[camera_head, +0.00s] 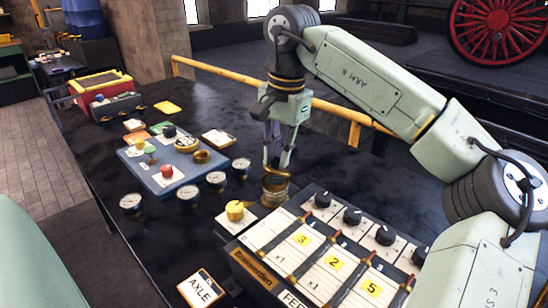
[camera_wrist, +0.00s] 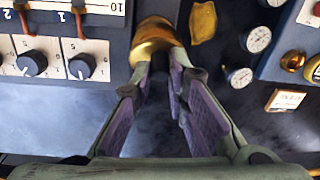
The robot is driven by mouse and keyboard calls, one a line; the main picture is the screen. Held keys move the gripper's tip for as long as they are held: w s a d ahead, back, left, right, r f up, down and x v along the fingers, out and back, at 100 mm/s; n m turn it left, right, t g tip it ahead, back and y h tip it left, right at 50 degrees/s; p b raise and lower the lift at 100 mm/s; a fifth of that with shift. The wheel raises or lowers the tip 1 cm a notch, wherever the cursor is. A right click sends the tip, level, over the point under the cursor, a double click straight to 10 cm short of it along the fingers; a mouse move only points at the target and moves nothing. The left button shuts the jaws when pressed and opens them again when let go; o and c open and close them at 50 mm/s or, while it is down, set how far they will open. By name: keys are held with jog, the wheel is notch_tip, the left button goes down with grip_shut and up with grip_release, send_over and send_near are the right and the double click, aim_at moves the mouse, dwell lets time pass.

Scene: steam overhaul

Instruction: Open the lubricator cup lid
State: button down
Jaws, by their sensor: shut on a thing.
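The brass lubricator cup (camera_head: 275,190) stands on the dark bench beside the back left corner of the feed board. It also shows at the top of the wrist view (camera_wrist: 153,32). My gripper (camera_head: 277,167) points down at the cup from above, its fingertips at the cup's top. In the wrist view the fingertips (camera_wrist: 163,62) are close together at the cup's near rim, shut on the lubricator cup lid. The fingers hide part of the lid, and I cannot tell how far it is raised.
The feed board (camera_head: 325,250) with black knobs and numbered cards lies right of the cup. Several gauges (camera_head: 189,195) and a blue tray (camera_head: 178,178) lie farther left. A yellow rail (camera_head: 330,107) runs behind the bench.

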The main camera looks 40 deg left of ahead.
jog(key=shift+w+d+g+y, duration=0.15)
jog(key=shift+w+g, duration=0.7)
jog(key=shift+g, duration=0.6)
jog(key=shift+w+g+y, duration=0.1)
jog(key=shift+w+g, duration=0.8)
jog(key=shift+g, duration=0.6)
jog(key=shift+w+d+g+y, duration=0.15)
jog(key=shift+w+g, duration=0.7)
jog(key=shift+g, duration=0.6)
jog(key=shift+f, duration=0.1)
jog(key=c, duration=1.6)
grip_release()
jog(key=shift+o, duration=0.2)
